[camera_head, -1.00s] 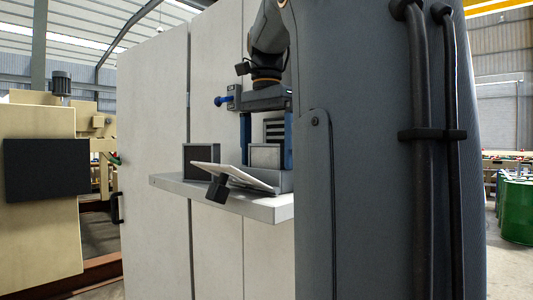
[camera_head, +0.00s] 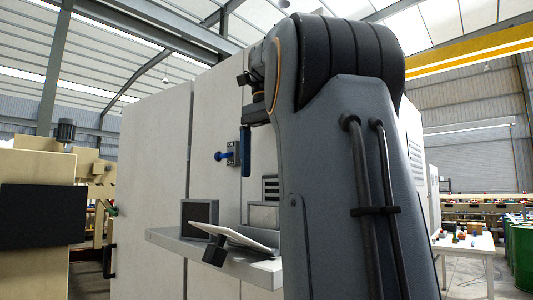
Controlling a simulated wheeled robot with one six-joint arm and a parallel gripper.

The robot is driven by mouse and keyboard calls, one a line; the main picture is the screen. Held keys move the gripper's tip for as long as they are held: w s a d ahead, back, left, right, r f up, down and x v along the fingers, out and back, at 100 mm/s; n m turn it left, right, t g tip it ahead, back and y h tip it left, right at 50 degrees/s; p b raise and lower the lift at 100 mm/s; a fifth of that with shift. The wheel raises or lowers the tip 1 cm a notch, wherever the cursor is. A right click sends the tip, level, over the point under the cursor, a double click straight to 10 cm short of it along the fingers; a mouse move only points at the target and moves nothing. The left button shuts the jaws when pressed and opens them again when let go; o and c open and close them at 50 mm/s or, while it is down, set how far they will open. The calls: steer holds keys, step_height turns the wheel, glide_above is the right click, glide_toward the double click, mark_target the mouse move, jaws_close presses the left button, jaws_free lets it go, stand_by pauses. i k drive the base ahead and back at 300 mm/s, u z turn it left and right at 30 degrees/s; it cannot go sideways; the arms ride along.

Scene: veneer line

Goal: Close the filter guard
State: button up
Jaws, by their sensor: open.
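A thin pale panel (camera_head: 243,238), which looks like the filter guard, leans at a shallow slant over the shelf, its left end raised. A black block (camera_head: 215,250) sits at its front side, like a handle. Behind the panel stand a light grey box (camera_head: 262,215) and a dark slatted part (camera_head: 270,187), both partly hidden by my arm. My gripper (camera_head: 246,170) hangs above the grey box, clear of the panel, pointing down. One blue finger shows; the other is hidden behind my arm. The gripper is open, and I see nothing held.
The shelf (camera_head: 165,238) juts from a tall pale cabinet (camera_head: 152,150). A dark-faced square frame (camera_head: 200,215) stands on its left. A blue-knobbed latch (camera_head: 222,156) sticks out of the cabinet left of my gripper. Beige machinery (camera_head: 40,165) stands far left.

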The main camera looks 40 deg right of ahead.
mark_target(215, 255)
steer(key=k, duration=1)
